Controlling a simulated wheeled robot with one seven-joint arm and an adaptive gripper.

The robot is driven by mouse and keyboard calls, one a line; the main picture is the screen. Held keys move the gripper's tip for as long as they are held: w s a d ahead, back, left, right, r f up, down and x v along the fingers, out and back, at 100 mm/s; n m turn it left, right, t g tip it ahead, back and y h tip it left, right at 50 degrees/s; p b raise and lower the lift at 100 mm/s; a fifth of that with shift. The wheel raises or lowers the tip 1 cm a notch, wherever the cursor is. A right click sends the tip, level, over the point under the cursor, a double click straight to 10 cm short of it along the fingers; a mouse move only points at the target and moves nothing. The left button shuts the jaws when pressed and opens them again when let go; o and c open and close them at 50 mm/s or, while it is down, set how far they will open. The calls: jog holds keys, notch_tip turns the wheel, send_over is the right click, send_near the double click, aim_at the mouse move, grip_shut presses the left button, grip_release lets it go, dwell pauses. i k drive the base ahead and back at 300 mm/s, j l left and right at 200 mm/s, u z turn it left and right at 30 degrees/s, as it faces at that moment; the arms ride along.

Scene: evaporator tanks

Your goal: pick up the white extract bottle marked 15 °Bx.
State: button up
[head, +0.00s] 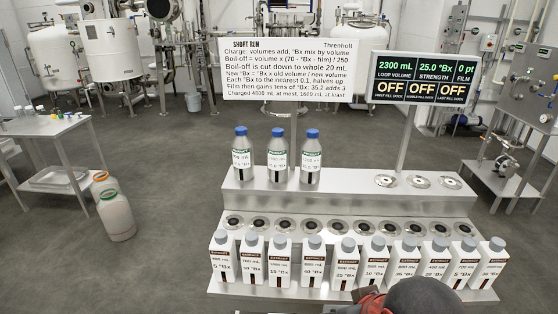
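The white extract bottle that appears to read 15 °Bx (281,262) stands upright in the front row on the metal stand, third from the left. It has a grey cap and a dark brown band with small print. White bottles of the same shape stand close on both sides of it. The print is small, and several labels farther right are hard to read. Part of my arm, dark grey and red, shows at the bottom edge, in front of the right half of the row. My gripper's fingers are not in view.
Behind the row, the metal stand (345,201) has a line of round sockets. Blue-capped bottles (277,160) stand on the upper step at left, beside empty round fittings (418,181) at right. A sign (300,70) and a display (424,79) rise behind.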

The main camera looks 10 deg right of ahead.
aim_at(280, 246)
jog(key=j+z, duration=0.25)
jog(key=j, duration=0.75)
jog(key=j+z, duration=0.25)
jog(key=j, duration=0.8)
